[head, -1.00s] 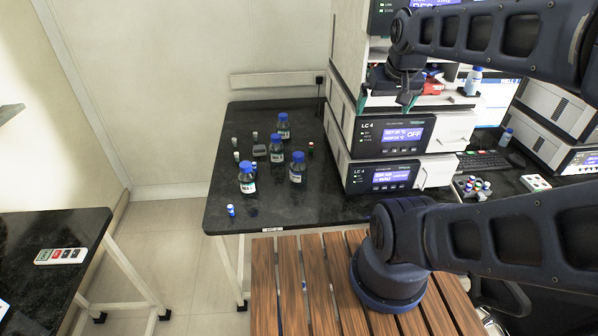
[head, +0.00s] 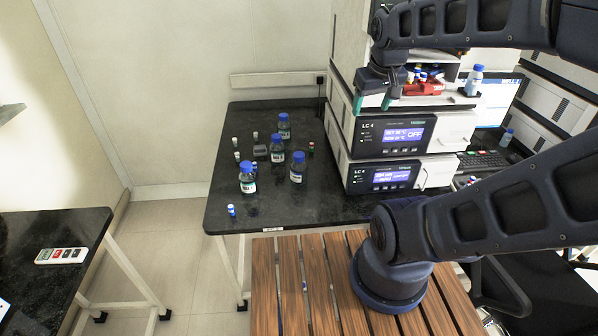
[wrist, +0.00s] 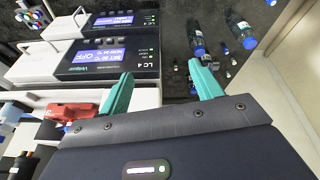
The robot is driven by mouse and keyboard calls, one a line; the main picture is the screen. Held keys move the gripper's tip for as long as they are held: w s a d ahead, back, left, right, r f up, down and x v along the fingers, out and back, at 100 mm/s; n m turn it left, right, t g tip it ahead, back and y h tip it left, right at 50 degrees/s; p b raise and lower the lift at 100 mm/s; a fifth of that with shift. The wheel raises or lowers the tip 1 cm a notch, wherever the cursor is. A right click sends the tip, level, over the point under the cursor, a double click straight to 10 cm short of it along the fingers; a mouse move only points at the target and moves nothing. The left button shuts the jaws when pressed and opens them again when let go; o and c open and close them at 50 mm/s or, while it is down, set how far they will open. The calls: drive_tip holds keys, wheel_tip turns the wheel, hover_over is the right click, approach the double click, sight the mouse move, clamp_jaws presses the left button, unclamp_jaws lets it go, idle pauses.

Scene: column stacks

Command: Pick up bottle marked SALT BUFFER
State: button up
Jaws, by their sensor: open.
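Several clear bottles with blue caps and white labels stand on the black bench: one at the back (head: 284,130), one in the middle (head: 277,154), one at right (head: 297,172) and one at front left (head: 248,182). The label print is too small to read, so I cannot tell which is SALT BUFFER. My gripper (head: 371,103) is open and empty, in front of the LC 4 instruments and to the right of the bottles. In the wrist view its green fingers (wrist: 162,72) are spread apart, with bottles (wrist: 197,42) (wrist: 240,30) beyond them.
Stacked LC 4 instruments (head: 395,135) stand right of the bottles. A red item (head: 424,89) and another blue-capped bottle (head: 473,83) are on top. The bench's front right is clear.

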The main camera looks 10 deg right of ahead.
drive_tip(key=w+a+f+n+g, duration=0.2)
drive_tip(key=w+a+f+n, duration=0.5)
drive_tip(key=w+a+n, duration=0.3)
drive_tip(key=n+g, duration=0.2)
drive_tip(key=n, duration=0.5)
hover_over(299, 154)
wheel_tip(299, 154, down, 15)
drive_tip(key=shift+s+f, duration=0.1)
drive_tip(key=shift+f, duration=5.15)
drive_tip(key=shift+c, duration=0.5)
clamp_jaws()
